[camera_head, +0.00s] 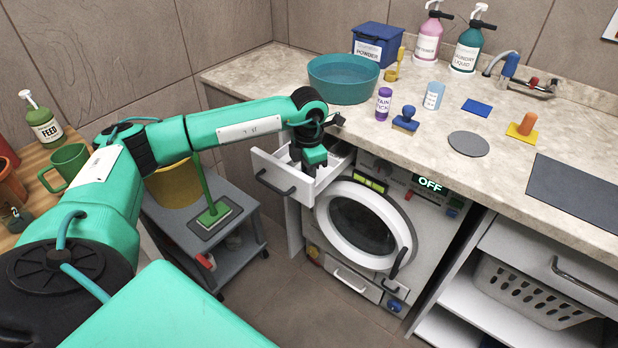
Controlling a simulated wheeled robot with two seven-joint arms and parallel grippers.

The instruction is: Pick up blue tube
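No object that is clearly a blue tube shows. A pale blue upright container (434,95) with a label stands on the counter, right of a purple stain stick (383,104); I cannot tell if it is the tube. My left gripper (314,163) points down into an open white drawer (285,182) left of the washing machine. Its fingertips and most of the drawer's inside are hidden, so its opening and any hold cannot be told. My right gripper is not in view.
The drawer's walls surround my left gripper closely. On the counter (560,200) stand a teal basin (343,78), a blue-handled stamp-like tool (405,119), a blue pad (477,107) and a grey disc (468,144). The washing machine (365,225) is beside the drawer.

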